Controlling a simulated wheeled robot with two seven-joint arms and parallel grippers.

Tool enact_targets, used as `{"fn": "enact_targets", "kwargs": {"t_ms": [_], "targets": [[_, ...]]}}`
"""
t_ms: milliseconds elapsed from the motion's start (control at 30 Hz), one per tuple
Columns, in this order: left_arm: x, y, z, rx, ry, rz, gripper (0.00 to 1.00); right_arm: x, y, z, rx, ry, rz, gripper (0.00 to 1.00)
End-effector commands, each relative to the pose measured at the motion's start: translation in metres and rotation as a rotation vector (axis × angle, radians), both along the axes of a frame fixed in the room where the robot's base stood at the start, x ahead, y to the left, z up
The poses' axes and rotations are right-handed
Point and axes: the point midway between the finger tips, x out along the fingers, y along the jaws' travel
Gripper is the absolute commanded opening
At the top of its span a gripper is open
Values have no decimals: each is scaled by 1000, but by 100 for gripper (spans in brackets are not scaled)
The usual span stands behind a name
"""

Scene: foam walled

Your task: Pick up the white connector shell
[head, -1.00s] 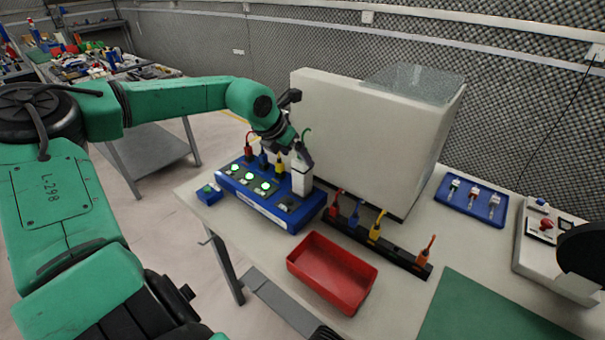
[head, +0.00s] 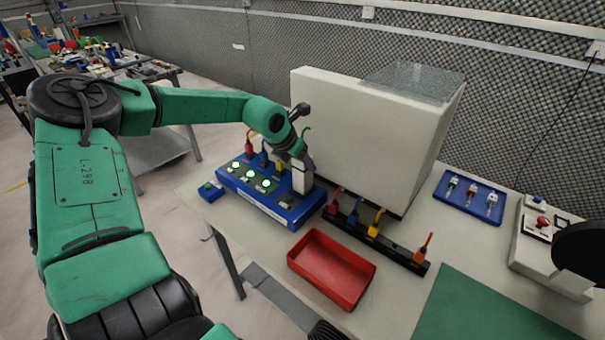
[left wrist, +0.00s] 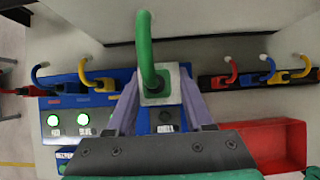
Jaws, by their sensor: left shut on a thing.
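The white connector shell (head: 302,180) with its green cable is upright at the right end of the blue socket box (head: 262,205). My left gripper (head: 299,164) comes down on it from above and is shut on it. In the left wrist view the shell (left wrist: 157,84) sits between the two grey fingers, its green cable looping up toward the camera. I cannot tell whether its lower end is in the box or just above it. My right gripper is not in view.
Red, blue and yellow connectors stand along the back of the box. A black strip (head: 404,255) holds more coloured connectors. A large pale block (head: 360,135) stands close behind. A red tray (head: 331,270) and a blue tray (head: 470,196) lie to the right.

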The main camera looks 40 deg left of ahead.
Motion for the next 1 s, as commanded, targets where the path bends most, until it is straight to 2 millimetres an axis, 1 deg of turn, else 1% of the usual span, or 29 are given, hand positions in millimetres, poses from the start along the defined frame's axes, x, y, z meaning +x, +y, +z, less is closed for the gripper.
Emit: {"fn": "enact_targets", "kwargs": {"t_ms": [133,233,367,467,567,600,700,800,900,1000], "targets": [[0,0,1,0,-1,0,0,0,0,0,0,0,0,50],[0,0,5,0,-1,0,0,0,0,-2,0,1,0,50],[1,0,24,2,-7,0,0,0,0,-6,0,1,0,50],[2,0,51,2,-9,1,0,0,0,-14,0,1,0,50],[1,0,88,3,-9,1,0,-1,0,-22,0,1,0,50],[1,1,105,5,-8,3,0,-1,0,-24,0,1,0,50],[1,1,142,5,-5,2,0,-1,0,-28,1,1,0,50],[0,0,171,3,-2,2,0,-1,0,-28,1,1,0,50],[0,0,191,1,-2,2,0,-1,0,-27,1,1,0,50],[0,0,199,2,-1,1,0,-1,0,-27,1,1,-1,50]]}}
